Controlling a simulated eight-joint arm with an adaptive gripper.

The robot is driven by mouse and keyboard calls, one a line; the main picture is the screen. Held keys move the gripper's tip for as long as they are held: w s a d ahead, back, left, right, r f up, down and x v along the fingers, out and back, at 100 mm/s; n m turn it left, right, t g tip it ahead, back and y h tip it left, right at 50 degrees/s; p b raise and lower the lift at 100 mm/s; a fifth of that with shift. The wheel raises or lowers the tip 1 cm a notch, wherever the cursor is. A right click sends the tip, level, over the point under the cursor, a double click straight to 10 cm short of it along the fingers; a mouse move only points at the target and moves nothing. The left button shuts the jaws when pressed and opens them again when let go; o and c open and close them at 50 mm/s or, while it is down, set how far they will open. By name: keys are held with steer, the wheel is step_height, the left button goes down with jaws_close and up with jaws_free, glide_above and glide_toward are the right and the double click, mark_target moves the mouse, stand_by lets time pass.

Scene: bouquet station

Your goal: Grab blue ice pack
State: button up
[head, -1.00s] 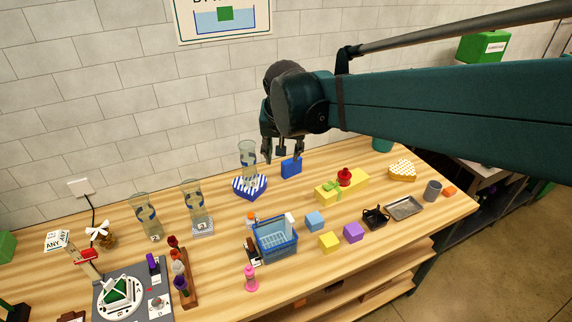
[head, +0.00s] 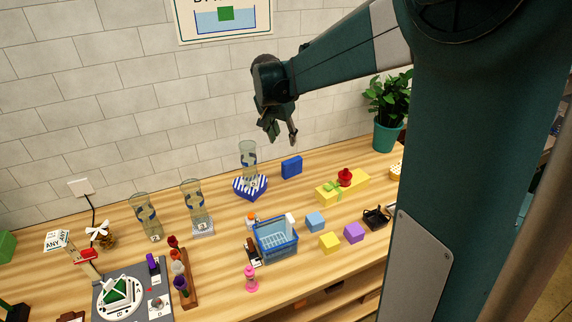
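The blue ice pack (head: 291,167), a small upright blue block, stands on the wooden table near the back wall. It is just right of the vase on the blue-and-white striped heart-shaped box. My gripper (head: 282,140) hangs in the air above and slightly left of the ice pack, apart from it. Its fingers point down and are spread, with nothing between them.
A glass vase (head: 248,160) stands on the striped heart box (head: 250,187), close left of the ice pack. A yellow gift box (head: 343,188) lies to the right. A blue basket (head: 276,240) and several small cubes are in front. A potted plant (head: 387,110) stands at the back right.

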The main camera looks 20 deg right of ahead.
steer(key=w+d+f+m+g, duration=0.1)
steer(key=w+d+f+m, duration=0.25)
steer(key=w+f, duration=0.4)
steer(key=m+g+h, duration=0.1)
steer(key=m, duration=0.1)
glide_above(290, 161)
steer(key=f, duration=0.8)
steer(key=shift+a, duration=0.35)
steer(key=shift+f, duration=0.1)
steer(key=shift+f, duration=2.85)
steer(key=shift+f, duration=0.45)
steer(key=shift+x, duration=2.65)
